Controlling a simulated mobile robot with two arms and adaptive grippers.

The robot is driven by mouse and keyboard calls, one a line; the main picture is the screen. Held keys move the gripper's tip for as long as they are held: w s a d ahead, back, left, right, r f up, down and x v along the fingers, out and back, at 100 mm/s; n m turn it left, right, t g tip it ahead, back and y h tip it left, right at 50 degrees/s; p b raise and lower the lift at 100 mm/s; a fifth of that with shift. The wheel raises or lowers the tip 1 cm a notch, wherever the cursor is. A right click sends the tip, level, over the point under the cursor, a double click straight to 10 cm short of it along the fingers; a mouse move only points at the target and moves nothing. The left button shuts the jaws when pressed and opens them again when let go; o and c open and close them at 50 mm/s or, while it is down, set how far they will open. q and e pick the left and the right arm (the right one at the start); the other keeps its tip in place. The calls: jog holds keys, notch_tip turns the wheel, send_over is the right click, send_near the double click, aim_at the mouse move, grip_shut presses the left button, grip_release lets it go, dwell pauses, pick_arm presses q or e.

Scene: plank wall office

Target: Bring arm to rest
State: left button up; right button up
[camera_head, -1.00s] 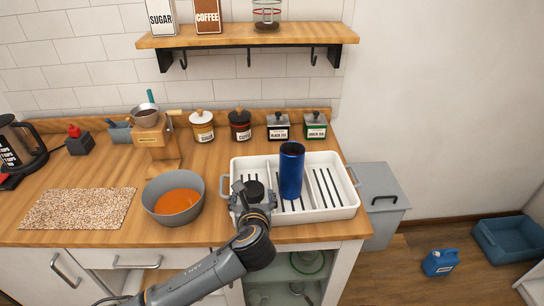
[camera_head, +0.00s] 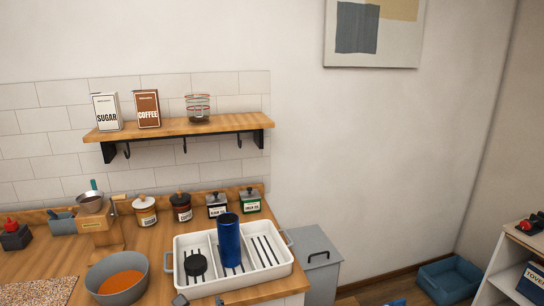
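The fingertips of my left gripper (camera_head: 200,301) just show at the bottom edge, in front of the white tray (camera_head: 183,284). They stand apart with nothing seen between them; the rest of that arm is out of view. A round black object (camera_head: 196,264) lies in the tray's left compartment, clear of the fingertips. A blue cylinder (camera_head: 229,242) stands upright in the tray to its right. My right gripper is not in view.
A grey bowl (camera_head: 101,284) with orange contents is left of the tray. Several jars (camera_head: 182,208) line the back of the wooden counter. A shelf (camera_head: 180,128) hangs above. A grey bin (camera_head: 314,262) stands right of the counter.

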pick_arm(q)
jog(key=s+a+f+n+g+h, duration=0.15)
jog(key=f+n, duration=0.25)
jog(key=f, duration=0.7)
jog(key=s+a+f+n+g, duration=0.1)
jog(key=s+f+n+g, duration=0.2)
jog(key=f, duration=0.8)
jog(key=s+a+f+n+g+h, duration=0.1)
jog(key=s+f+n, duration=0.35)
jog(key=f, duration=0.35)
jog(key=s+a+f+n+g, duration=0.1)
jog(key=s+f+n+g, duration=0.15)
jog(key=s+f, duration=0.4)
jog(key=s+f+n+g, duration=0.1)
jog(key=s+f+n, duration=0.4)
jog(key=s, duration=0.6)
jog(key=s+a+f+n+g+h, duration=0.1)
jog(key=s+f+n, duration=0.4)
jog(key=s, duration=0.7)
jog(key=s+f+n+g, duration=0.1)
jog(key=s+f+n, duration=0.4)
jog(key=s, duration=0.6)
notch_tip(320, 180, down, 2)
jog(key=shift+s+a+f+n+g+h, duration=0.1)
jog(key=shift+s+a+n+g+h, duration=0.15)
jog(key=shift+n+g+h, duration=0.15)
